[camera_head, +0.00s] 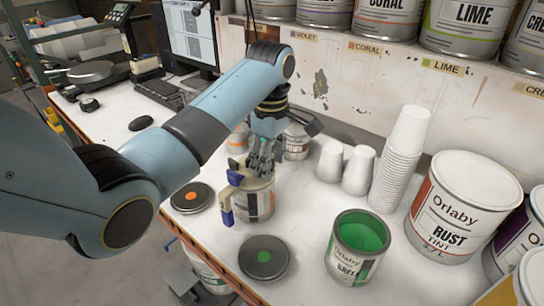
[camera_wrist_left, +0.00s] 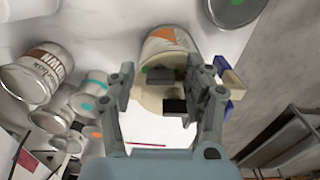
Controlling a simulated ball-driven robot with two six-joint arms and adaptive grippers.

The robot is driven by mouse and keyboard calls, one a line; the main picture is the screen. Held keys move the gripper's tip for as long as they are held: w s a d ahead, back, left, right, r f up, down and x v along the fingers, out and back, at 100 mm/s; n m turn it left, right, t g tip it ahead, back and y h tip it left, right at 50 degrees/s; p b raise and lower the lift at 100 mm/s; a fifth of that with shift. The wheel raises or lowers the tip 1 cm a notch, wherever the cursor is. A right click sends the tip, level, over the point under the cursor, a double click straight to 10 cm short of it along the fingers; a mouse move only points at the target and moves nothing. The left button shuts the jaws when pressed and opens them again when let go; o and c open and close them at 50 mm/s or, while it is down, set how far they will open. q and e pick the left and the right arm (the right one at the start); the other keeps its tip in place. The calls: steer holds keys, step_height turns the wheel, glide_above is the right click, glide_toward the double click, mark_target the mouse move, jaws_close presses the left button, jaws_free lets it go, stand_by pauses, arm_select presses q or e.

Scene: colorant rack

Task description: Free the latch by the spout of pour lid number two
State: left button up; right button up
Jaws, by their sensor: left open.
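A pour lid (camera_head: 247,184) sits on a can (camera_head: 255,208) on the white bench, below and partly hidden by my left gripper. Its cream handle with dark blue parts (camera_head: 227,205) sticks out on the left. My left gripper (camera_head: 262,170) is open above the lid. In the left wrist view, its fingers (camera_wrist_left: 165,95) stand apart over the cream lid (camera_wrist_left: 150,104), with dark blocky parts of the lid between them. The blue and cream handle (camera_wrist_left: 232,82) lies just outside the right finger. I cannot make out the latch clearly or read a number. My right gripper is not in view.
An open can of green paint (camera_head: 360,245) stands at the right. A loose can lid with a green dot (camera_head: 264,258) lies in front, and one with an orange dot (camera_head: 192,197) lies left. Stacked white cups (camera_head: 402,160) and a large Rust can (camera_head: 462,205) stand behind right.

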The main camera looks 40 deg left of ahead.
arm_select(q)
steer(key=shift+c, duration=1.7)
jaws_close()
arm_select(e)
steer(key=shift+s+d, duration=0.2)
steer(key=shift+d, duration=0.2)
